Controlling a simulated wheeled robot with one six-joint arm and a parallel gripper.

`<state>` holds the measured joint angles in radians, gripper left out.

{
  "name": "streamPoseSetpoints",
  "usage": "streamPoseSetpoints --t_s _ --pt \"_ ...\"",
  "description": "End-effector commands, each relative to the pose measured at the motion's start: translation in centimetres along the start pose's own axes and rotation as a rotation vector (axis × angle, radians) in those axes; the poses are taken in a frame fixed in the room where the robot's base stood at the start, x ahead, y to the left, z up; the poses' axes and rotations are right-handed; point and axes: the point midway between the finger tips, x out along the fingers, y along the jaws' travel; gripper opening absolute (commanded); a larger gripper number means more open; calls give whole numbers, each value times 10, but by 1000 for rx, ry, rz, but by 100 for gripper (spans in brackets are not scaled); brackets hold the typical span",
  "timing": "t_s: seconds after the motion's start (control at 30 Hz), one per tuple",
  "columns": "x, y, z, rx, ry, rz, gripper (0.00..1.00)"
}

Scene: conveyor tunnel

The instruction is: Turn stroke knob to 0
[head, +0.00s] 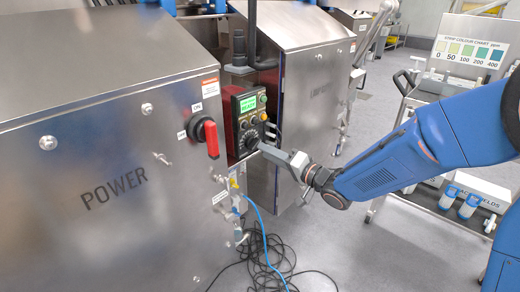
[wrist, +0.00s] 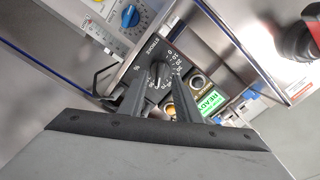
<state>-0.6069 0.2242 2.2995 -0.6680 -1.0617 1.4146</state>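The black stroke knob (wrist: 161,72) shows in the wrist view on a dark panel, beside the word STROKE and a ring of numbers with 0 at the upper right. A small pale mark shows near its lower edge; I cannot read its setting surely. My gripper (wrist: 160,86) has its two fingers apart, one on each side of the knob, with the tips close to it. I cannot tell whether they touch it. In the head view my gripper (head: 262,148) reaches the control panel (head: 246,112) from the right and partly hides the knob.
A green READY display (wrist: 210,102) and round buttons (wrist: 196,82) are close to the fingers. A red switch (head: 211,138) on the POWER cabinet (head: 110,150) stands left of the panel. Blue and black cables (head: 265,258) lie on the floor below. A trolley (head: 462,70) stands right.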

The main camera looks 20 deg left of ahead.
Motion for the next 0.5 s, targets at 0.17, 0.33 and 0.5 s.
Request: streamPoseSetpoints --t_s 0.17,0.33,0.5 --pt "25 0 0 0 -1 -1 30" --pt "37 0 0 -1 0 -1 30" --pt "40 0 0 -1 0 0 30"
